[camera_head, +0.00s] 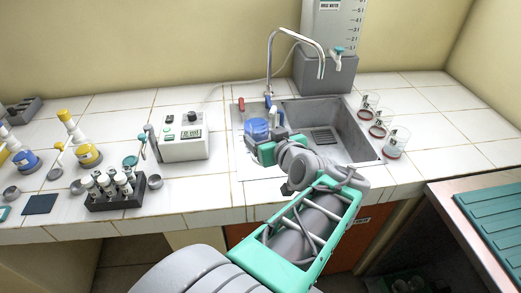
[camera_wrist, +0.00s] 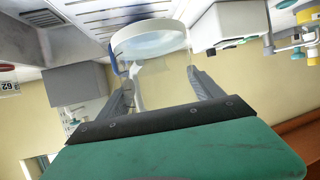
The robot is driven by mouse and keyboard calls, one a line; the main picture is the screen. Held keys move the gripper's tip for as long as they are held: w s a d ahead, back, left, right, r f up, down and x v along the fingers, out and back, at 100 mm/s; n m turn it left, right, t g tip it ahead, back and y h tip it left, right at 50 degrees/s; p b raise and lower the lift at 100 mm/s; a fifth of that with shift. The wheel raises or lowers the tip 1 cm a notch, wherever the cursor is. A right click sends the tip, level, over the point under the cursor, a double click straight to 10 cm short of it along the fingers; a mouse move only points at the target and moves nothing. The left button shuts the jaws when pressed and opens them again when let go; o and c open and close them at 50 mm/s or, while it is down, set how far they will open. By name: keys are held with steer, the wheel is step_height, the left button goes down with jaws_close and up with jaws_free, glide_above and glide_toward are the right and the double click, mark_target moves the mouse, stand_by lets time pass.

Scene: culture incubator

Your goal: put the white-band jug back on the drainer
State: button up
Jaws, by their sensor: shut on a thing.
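My gripper (camera_head: 264,148) is shut on a clear jug (camera_head: 256,128) at the left side of the sink. The held jug looks bluish in the head view. In the wrist view the jug (camera_wrist: 150,42) shows between my two fingers (camera_wrist: 160,88), with a pale whitish band around it and a blue strip at its left side. I cannot tell whether its base touches anything. A pale slotted surface, which may be the drainer (camera_wrist: 100,14), lies beyond the jug in the wrist view. In the head view my gripper and the jug hide what is beneath them.
The sink (camera_head: 350,120) has a tap (camera_head: 296,36) arching over it. Several clear vessels with reddish bases, such as one glass (camera_head: 396,141), stand along its right edge. A white instrument (camera_head: 184,137) stands left, near a tube rack (camera_head: 122,194). A teal ribbed board (camera_head: 497,215) lies far right.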

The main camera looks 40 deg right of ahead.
steer(key=w+f, duration=0.1)
steer(key=f, duration=0.1)
steer(key=w+d+f, duration=0.1)
steer(key=w+f, duration=0.1)
steer(key=f, duration=0.1)
steer(key=shift+w+d+f, duration=0.3)
steer(key=shift+w, duration=0.1)
steer(key=shift+f, duration=1.4)
steer(key=shift+f+b, duration=0.15)
steer(key=shift+b, duration=0.2)
steer(key=o, duration=1.9)
